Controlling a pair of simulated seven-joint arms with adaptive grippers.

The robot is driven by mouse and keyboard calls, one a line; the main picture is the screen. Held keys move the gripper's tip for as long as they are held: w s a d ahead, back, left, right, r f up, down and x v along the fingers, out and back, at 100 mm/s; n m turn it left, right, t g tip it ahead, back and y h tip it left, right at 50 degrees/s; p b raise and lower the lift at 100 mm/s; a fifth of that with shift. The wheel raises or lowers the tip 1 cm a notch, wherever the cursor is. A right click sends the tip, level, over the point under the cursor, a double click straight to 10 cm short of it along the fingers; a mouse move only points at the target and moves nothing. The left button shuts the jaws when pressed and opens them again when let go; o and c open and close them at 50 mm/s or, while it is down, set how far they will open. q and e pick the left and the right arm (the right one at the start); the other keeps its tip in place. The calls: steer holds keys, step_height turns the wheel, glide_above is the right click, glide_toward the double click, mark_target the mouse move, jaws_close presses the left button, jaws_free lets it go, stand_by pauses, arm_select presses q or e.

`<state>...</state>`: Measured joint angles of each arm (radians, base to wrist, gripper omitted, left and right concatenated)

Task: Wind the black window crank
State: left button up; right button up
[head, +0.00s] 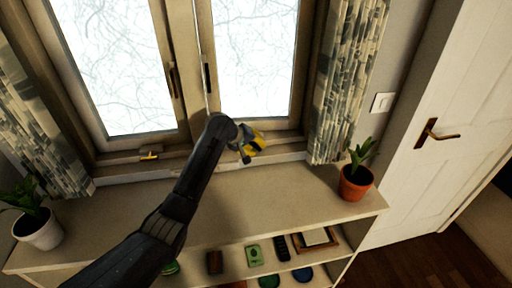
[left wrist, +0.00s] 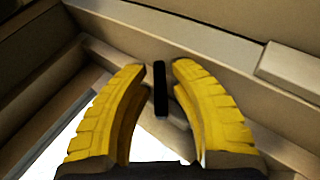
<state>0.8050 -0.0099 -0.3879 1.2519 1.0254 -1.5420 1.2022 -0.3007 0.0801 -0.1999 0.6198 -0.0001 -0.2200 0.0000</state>
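The black window crank (left wrist: 160,88) is a short dark upright bar in the left wrist view, seen in the gap between my two yellow fingertips. My left gripper (left wrist: 159,70) is open, with one finger on each side of the bar and a narrow gap on both sides. I cannot tell how deep the bar lies between the fingers. In the head view my left gripper (head: 256,143) is at the sill of the right window pane, and the crank is hidden there by the gripper and arm. My right gripper is not in view.
A brass-coloured crank (head: 150,153) sits on the frame below the left pane. A shelf unit (head: 285,198) stands under the window, with a potted plant (head: 355,183) at its right end and a white-potted plant (head: 38,228) at its left. Curtains hang at both sides.

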arm_select(q)
steer(key=shift+c, duration=0.4)
jaws_close()
steer(key=y, duration=0.3)
steer(key=shift+m+g, duration=0.4)
steer(key=shift+a+m+g+y, duration=0.15)
steer(key=shift+m+g+y, duration=0.15)
steer(key=shift+y, duration=1.3)
